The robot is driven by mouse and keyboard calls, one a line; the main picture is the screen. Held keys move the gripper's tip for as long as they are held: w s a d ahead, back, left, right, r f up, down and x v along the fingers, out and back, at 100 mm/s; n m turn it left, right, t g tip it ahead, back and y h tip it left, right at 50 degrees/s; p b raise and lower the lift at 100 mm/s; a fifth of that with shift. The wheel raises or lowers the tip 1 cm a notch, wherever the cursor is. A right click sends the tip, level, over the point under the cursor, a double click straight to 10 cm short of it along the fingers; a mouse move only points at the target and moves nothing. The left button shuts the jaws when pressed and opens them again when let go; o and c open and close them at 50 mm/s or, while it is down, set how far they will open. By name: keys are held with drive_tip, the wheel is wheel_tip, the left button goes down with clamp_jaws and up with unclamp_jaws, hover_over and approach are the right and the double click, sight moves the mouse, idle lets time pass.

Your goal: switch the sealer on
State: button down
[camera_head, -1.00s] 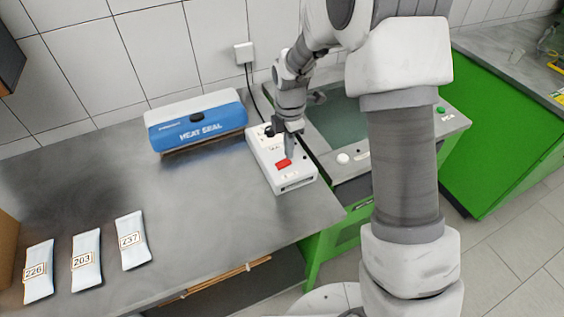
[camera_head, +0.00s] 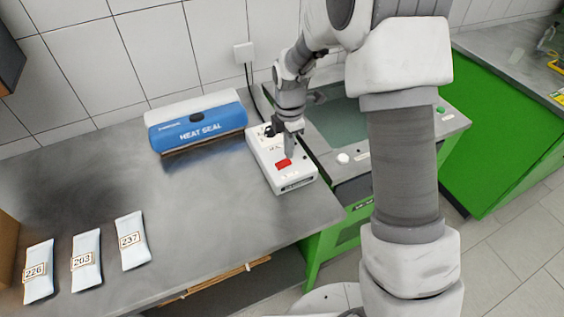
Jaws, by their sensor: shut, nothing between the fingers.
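The sealer (camera_head: 197,122) is a blue and white bar marked HEAT SEAL, lying at the back of the grey bench. To its right sits a white control box (camera_head: 292,183) with a red switch (camera_head: 284,163) on top and a black knob (camera_head: 269,131) at its far end. My gripper (camera_head: 289,153) is shut and empty, pointing down over the box, with its tips right by the red switch. I cannot tell whether the tips touch the switch. Part of the box top is hidden behind my gripper.
Three white pouches, marked 226 (camera_head: 39,271), 203 (camera_head: 86,260) and 237 (camera_head: 132,241), lie at the front left of the bench (camera_head: 200,225). A wall outlet (camera_head: 244,53) has a black cable running down. A green-framed machine stands close right of the box.

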drive_tip(key=shift+f+b, duration=0.7)
drive_tip(key=shift+f, duration=0.35)
idle(0.7)
drive_tip(key=shift+r+p, duration=2.45)
drive_tip(key=shift+r, duration=1.1)
drive_tip(key=shift+r, duration=0.1)
drive_tip(key=s+d+r+m+t, duration=0.1)
drive_tip(key=s+d+r+m, duration=0.2)
drive_tip(key=s+r+m, duration=0.35)
drive_tip(key=s+d+r+m+t, duration=0.2)
drive_tip(key=s+d+r+m, duration=0.15)
drive_tip(key=r, duration=0.65)
drive_tip(key=s+d+r+m+t, duration=0.1)
drive_tip(key=s+r+m, duration=0.1)
drive_tip(key=s+m, duration=0.4)
drive_tip(key=s+d+r+m+t, duration=0.1)
drive_tip(key=s+d+r+m, duration=0.1)
drive_tip(key=s+m, duration=0.4)
drive_tip(key=shift+s+d+r+m+t, duration=0.25)
drive_tip(key=shift+s+r, duration=0.45)
drive_tip(key=shift+s, duration=0.5)
